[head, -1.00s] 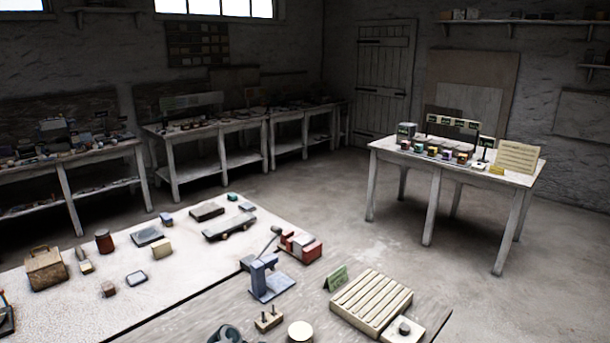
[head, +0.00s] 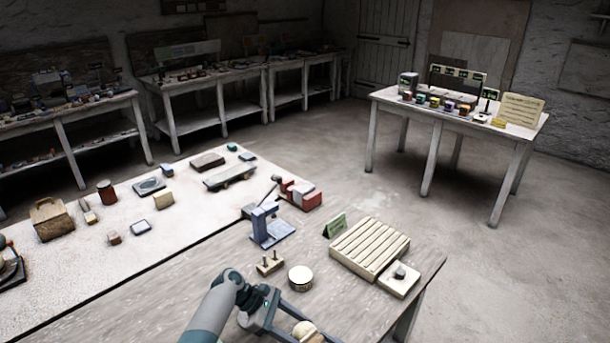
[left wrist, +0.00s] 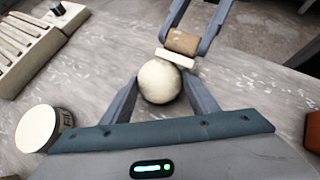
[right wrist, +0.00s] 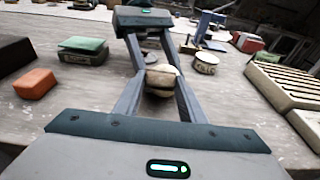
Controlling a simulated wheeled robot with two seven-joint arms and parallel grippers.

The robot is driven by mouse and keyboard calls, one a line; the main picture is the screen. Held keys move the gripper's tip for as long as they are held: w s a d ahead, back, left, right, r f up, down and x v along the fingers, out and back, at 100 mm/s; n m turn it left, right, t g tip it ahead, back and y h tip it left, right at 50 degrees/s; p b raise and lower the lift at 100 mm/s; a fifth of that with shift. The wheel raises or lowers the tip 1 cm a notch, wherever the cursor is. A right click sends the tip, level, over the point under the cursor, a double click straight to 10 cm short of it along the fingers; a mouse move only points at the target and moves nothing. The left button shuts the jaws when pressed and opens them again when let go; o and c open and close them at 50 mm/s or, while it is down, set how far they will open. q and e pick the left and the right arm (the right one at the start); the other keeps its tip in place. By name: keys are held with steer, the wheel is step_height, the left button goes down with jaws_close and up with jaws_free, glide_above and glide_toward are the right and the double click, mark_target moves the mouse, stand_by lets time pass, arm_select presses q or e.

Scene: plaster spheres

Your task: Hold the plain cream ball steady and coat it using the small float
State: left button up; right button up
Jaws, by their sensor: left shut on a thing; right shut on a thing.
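The plain cream ball (left wrist: 160,82) sits between the fingers of my left gripper (left wrist: 160,88), which is shut on it. In the head view my left gripper (head: 290,318) holds it at the bottom edge, above the near table. My right gripper (left wrist: 185,38) is shut on the small float, whose tan handle (left wrist: 183,42) and pale plate (left wrist: 176,58) show in the left wrist view. The plate lies against or very close to the ball; contact is not certain. In the right wrist view the float (right wrist: 162,76) hides much of the ball.
A round pale-lidded tin (head: 300,279), a two-peg block (head: 270,263), a blue-grey stand (head: 268,228) and a slatted rack (head: 368,248) stand on the table. A knobbed square board (head: 399,280) sits by the right edge. An orange block (right wrist: 35,83) and green-topped block (right wrist: 83,50) lie leftward.

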steer(key=shift+s+a, duration=0.15)
stand_by(0.3)
steer(key=shift+w+d, duration=0.6)
steer(key=shift+d, duration=0.05)
steer(key=shift+w, duration=0.1)
steer(key=shift+w+d, duration=0.55)
steer(key=shift+d, duration=0.05)
steer(key=shift+s, duration=0.1)
steer(key=shift+s+a+r, duration=0.15)
steer(key=shift+s+r, duration=0.05)
steer(key=shift+s, duration=0.25)
steer(key=shift+s+a+r, duration=0.1)
steer(key=shift+s+r, duration=0.1)
steer(key=shift+s, duration=0.25)
